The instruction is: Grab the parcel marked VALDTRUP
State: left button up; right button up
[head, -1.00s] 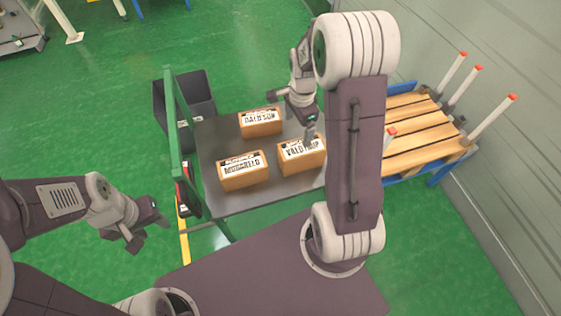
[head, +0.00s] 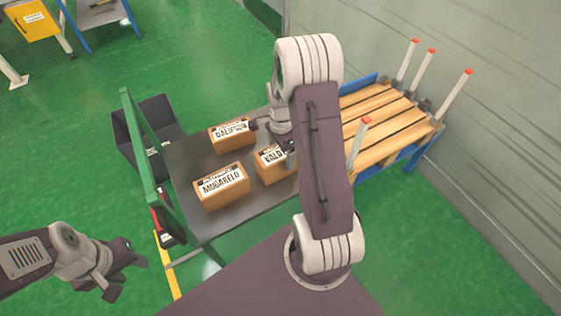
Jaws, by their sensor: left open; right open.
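The parcel marked VALDTRUP (head: 268,168) is a brown box with a white label, lying on the dark table (head: 205,222). Only "VALD" is readable; my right arm and gripper cover its right side. My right gripper (head: 272,136) is open at the far edge of this parcel, one finger over its upper right part and the other towards the DALIFSON parcel. I cannot tell whether it touches. My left gripper (head: 127,279) is open and empty, left of the table over the floor.
Two similar parcels share the table: one reading about DALIFSON (head: 231,136) behind, and MOGARELO (head: 222,186) at the front left. A green frame (head: 143,160) and dark bin (head: 150,128) stand left.

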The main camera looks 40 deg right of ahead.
notch_tip(320, 180, down, 5)
jog(key=shift+a+f+b, duration=0.1)
jog(key=shift+b, duration=0.75)
jog(key=c, duration=0.4)
grip_shut()
jog(key=shift+w+r+p, duration=0.1)
jog(key=shift+r+p, duration=0.75)
jog(key=shift+r, duration=1.3)
jog(key=d+r+p, duration=0.2)
jog(key=d+r, duration=0.5)
jog(key=d, duration=0.4)
jog(key=shift+w+d, duration=0.4)
jog(key=shift+w, duration=0.05)
